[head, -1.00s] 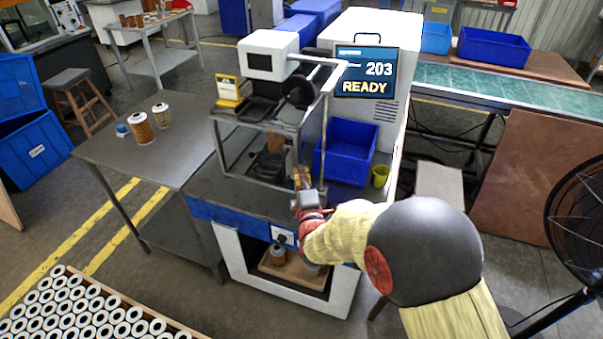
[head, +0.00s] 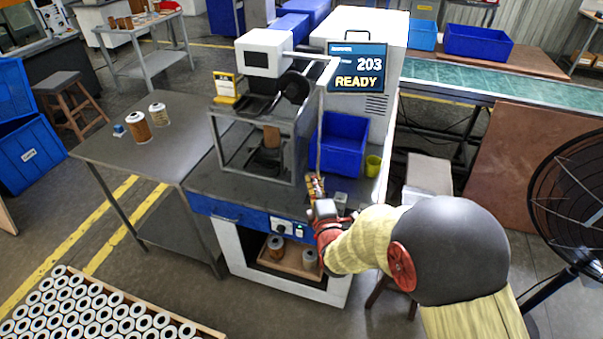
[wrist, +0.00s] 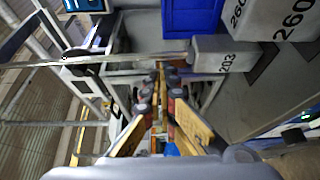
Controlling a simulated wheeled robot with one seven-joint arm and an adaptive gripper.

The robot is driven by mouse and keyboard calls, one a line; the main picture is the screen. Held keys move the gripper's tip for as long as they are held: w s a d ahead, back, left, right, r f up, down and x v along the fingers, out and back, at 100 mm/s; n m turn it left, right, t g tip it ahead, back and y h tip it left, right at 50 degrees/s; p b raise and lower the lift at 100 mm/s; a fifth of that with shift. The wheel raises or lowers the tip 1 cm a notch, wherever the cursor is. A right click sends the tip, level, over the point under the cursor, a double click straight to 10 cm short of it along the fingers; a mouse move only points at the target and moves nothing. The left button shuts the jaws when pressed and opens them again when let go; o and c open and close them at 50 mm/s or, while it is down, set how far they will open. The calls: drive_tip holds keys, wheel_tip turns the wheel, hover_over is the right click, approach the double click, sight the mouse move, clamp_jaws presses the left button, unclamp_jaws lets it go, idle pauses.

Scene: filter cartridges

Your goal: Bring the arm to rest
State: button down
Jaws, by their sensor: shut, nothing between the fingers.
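My gripper (head: 316,187) is at the front right of the machine bench, beside the machine's open-framed enclosure. Its fingers are shut with nothing between them. In the wrist view the closed fingers (wrist: 160,95) point away from the camera, with a grey block marked 203 (wrist: 222,53) just to their right. My arm reaches in from the lower right of the head view. The machine's screen (head: 357,68) reads 203 READY.
A blue bin (head: 341,143) and a yellow cup (head: 373,165) stand on the bench behind my gripper. Filter cartridges (head: 138,127) stand on the grey side table (head: 110,160). A black fan (head: 570,200) stands at the right. A crate of white-ended cartridges (head: 195,325) is at the lower left.

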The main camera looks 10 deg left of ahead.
drive_tip(key=shift+s+d+p, duration=0.15)
drive_tip(key=shift+s+d, duration=0.2)
drive_tip(key=shift+d, duration=0.4)
drive_tip(key=shift+s+d+p, duration=0.15)
drive_tip(key=shift+s+d, duration=0.15)
drive_tip(key=shift+d, duration=0.45)
drive_tip(key=s+d+r+m+g+h, duration=0.2)
drive_tip(key=s+d+r+m+g, duration=0.15)
drive_tip(key=d+r+m, duration=0.3)
drive_tip(key=s+d+r+m+g+h, duration=0.2)
drive_tip(key=s+d+r+m, duration=0.3)
drive_tip(key=d, duration=0.3)
drive_tip(key=s+d+m+g+h, duration=0.1)
drive_tip(key=s+d+m+g, duration=0.2)
drive_tip(key=s, duration=1)
drive_tip(key=s+d+r+m+g+h, duration=0.1)
drive_tip(key=s+d+m+g, duration=0.2)
drive_tip(key=s, duration=1)
drive_tip(key=d+m, duration=0.3)
drive_tip(key=m, duration=0.1)
drive_tip(key=shift+s+d, duration=0.25)
drive_tip(key=shift+s, duration=0.05)
